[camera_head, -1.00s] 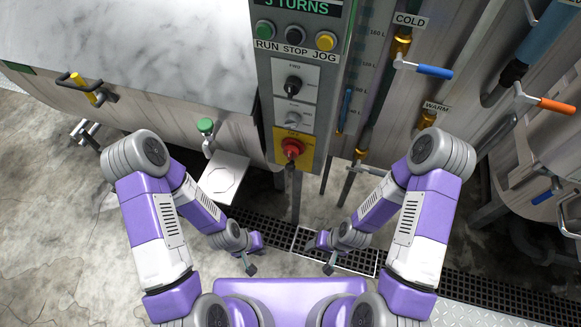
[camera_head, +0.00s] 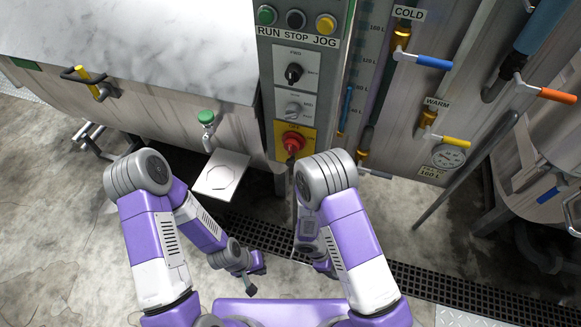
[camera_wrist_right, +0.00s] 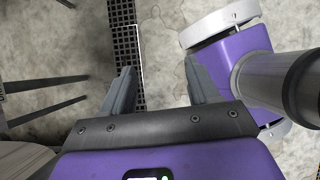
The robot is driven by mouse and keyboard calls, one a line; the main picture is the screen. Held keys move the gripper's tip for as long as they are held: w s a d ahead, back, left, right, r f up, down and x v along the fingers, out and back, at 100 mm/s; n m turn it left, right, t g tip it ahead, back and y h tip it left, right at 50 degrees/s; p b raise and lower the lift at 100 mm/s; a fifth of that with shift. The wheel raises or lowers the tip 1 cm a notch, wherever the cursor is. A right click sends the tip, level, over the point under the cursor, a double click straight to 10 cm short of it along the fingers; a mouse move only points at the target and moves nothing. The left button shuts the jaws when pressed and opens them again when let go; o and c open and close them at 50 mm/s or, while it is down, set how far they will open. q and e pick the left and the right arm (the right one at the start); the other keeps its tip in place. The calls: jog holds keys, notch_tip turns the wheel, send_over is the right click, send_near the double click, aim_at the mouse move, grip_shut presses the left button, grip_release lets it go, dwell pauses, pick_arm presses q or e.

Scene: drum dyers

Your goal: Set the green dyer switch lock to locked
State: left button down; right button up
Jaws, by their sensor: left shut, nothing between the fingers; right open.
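The red rotary switch (camera_head: 293,141) sits on a yellow plate (camera_head: 307,133) low on the grey control panel (camera_head: 266,95). Small lettering above the knob is too small to read surely, and a dark part hangs below the knob. My right arm's upper links stand just in front of and below it. My left gripper (camera_head: 250,285) is shut and empty, low in front of my base and well away from the switch. My right gripper (camera_wrist_right: 158,82) is open and empty over the floor in the right wrist view; in the head view my right arm mostly hides it.
Above the switch are two black and grey selector knobs (camera_head: 293,73) and the RUN, STOP and JOG buttons (camera_head: 296,19). A blue-handled cold valve (camera_head: 434,62) and a yellow-handled warm valve (camera_head: 456,141) stand right. A green-capped tap (camera_head: 206,117) is left. A floor grate (camera_head: 440,281) runs below.

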jog(key=w+r+n+t+h, duration=0.1)
jog(key=w+n+t+h, duration=0.1)
jog(key=w+n+t, duration=0.3)
jog(key=n+t+y+b, duration=0.25)
jog(key=n+t, duration=0.65)
jog(key=t, duration=0.5)
send_near(290, 165)
jog(key=x, duration=0.3)
jog(key=shift+w+f+b, duration=0.1)
jog(key=shift+w+b, duration=0.4)
jog(key=shift+w, duration=0.1)
jog(key=b+x, duration=0.1)
jog(key=x, duration=0.5)
jog(key=shift+w+d, duration=0.25)
jog(key=shift+w, duration=0.1)
jog(key=shift+c, duration=0.4)
grip_shut()
